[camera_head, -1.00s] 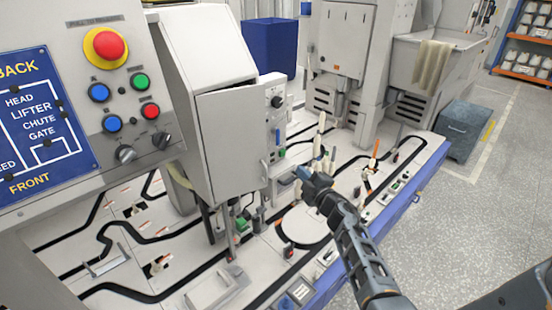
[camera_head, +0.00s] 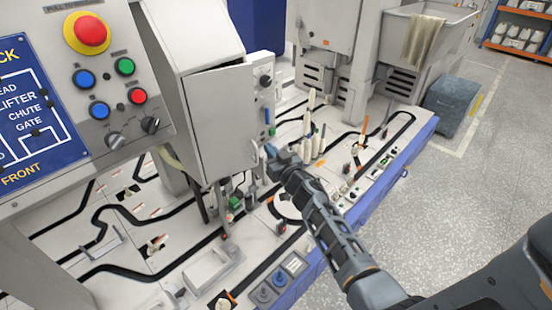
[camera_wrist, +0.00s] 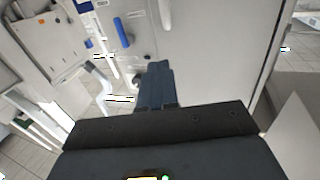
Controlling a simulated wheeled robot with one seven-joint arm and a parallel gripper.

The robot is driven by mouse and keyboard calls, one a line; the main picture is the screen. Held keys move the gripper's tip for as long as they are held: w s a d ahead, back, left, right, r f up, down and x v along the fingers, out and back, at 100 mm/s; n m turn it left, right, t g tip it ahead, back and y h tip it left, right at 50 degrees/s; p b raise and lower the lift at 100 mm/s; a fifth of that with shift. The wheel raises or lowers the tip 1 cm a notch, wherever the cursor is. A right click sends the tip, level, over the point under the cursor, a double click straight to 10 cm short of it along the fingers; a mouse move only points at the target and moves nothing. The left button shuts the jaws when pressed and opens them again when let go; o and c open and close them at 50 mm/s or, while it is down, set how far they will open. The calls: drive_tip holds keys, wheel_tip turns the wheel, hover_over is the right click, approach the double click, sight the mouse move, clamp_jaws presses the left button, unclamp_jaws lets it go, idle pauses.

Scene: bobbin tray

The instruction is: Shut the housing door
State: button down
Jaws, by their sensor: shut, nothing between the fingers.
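The housing door (camera_head: 222,115) is a pale grey panel on the front of the tall grey housing (camera_head: 195,35). A dark gap shows along its top edge, so it stands slightly ajar. My gripper (camera_head: 268,153) is beside the door's lower right edge, with its fingers together and empty. In the wrist view the closed fingers (camera_wrist: 156,80) point at the border between the door (camera_wrist: 215,45), on the right, and the machine face on the left. I cannot tell whether they touch the door.
A control panel with a red button (camera_head: 87,33) stands at the left. Several pale upright bobbins (camera_head: 312,140) stand on the tracked table right of my gripper. A blue bin (camera_head: 257,25) is behind the housing.

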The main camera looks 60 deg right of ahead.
sight(255, 131)
drive_tip(key=b+x, duration=0.2)
drive_tip(key=x, duration=0.5)
drive_tip(key=shift+d+f, duration=0.1)
drive_tip(key=shift+w+d, duration=0.3)
drive_tip(key=shift+w, duration=0.2)
drive_tip(key=shift+b+x, duration=0.45)
drive_tip(key=shift+x, duration=1.65)
drive_tip(key=shift+d, duration=0.1)
drive_tip(key=shift+s, duration=0.15)
